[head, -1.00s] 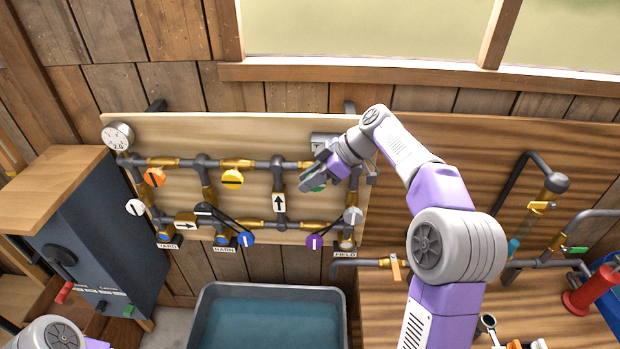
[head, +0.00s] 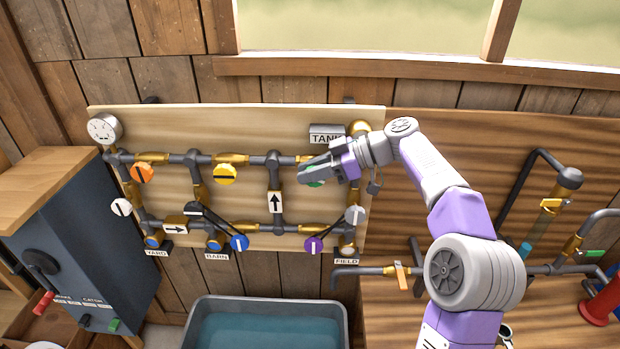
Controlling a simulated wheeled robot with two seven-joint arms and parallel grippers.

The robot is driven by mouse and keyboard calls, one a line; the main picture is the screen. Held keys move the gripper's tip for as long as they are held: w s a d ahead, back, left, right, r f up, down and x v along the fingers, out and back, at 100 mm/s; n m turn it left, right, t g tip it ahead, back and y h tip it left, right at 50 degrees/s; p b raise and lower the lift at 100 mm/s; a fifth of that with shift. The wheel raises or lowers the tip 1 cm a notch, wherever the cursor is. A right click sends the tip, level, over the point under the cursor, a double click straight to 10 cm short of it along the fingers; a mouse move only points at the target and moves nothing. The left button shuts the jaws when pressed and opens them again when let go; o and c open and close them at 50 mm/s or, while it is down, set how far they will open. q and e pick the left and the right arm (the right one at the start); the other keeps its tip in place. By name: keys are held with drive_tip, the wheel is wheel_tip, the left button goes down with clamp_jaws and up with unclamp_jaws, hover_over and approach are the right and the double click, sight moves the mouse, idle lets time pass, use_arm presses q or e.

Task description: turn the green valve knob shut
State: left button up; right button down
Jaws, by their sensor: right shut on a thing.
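The green valve knob (head: 315,183) is on the upper pipe of the wooden valve board (head: 235,125), below the TANK sign (head: 325,134). Only a small green part shows under my right gripper (head: 306,174). My right gripper reaches in from the right and is shut on the green knob. The fingers cover most of the knob, so the direction of its mark is hidden. My left gripper is not in view.
An orange knob (head: 143,173) and a yellow knob (head: 225,174) sit left on the same pipe. Blue (head: 239,243), purple (head: 314,245), white (head: 122,207) and grey (head: 354,214) knobs are lower. A gauge (head: 104,128) is upper left; a water tub (head: 265,310) stands below.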

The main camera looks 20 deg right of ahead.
drive_tip(key=c, duration=1)
unclamp_jaws()
drive_tip(key=shift+c, duration=0.2)
drive_tip(key=v, duration=0.7)
drive_tip(key=shift+d, duration=0.3)
drive_tip(key=shift+s, duration=0.15)
